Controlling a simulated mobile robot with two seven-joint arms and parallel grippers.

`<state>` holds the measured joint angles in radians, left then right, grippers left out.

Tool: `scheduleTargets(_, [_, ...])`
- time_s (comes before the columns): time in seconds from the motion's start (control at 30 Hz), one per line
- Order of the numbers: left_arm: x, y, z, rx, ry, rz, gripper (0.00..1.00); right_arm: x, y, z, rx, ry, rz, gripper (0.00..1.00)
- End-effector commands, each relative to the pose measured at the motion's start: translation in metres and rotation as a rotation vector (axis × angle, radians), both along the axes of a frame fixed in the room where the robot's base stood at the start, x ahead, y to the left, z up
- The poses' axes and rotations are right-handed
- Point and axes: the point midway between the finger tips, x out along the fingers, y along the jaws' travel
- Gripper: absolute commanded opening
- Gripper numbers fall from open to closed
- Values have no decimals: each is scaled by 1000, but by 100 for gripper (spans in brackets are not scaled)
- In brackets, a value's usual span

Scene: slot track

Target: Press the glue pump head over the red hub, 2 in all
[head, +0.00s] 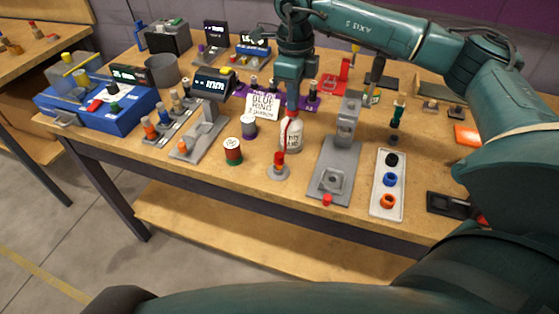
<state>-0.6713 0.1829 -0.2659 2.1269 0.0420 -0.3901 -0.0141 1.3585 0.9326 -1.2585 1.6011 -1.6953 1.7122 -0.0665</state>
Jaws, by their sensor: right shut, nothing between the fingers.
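A white glue bottle (291,137) with a red pump top stands upright near the middle of the table. My right gripper (292,108) points down directly above the bottle, shut and empty, at the pump head; whether it touches the head is hard to tell. The red hub (279,158) stands upright on a small round grey base (278,173) just in front of the bottle. A white sign card (263,106) with black writing stands behind and left of the bottle. My left gripper is not in view.
A grey press stand (335,172) is close on the right, with a white tray of black, blue and orange rings (387,210) beyond it. A red-and-green spool (233,152) and a grey-purple spool (249,127) stand left of the bottle. The table's front edge is close.

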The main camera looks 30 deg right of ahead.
Motion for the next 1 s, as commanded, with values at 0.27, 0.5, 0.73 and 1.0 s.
scheduleTargets(0.27, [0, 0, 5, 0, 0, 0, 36, -1, 1, 3, 0, 6, 1, 0])
scheduleTargets(0.5, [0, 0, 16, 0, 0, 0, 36, -1, 1, 19, 0, 6, 2, 0])
scheduleTargets(0.73, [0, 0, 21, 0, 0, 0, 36, -1, 1, 28, 0, 5, 1, 0])
scheduleTargets(1.0, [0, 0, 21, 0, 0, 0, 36, -1, 0, 28, 0, 4, 1, 0])
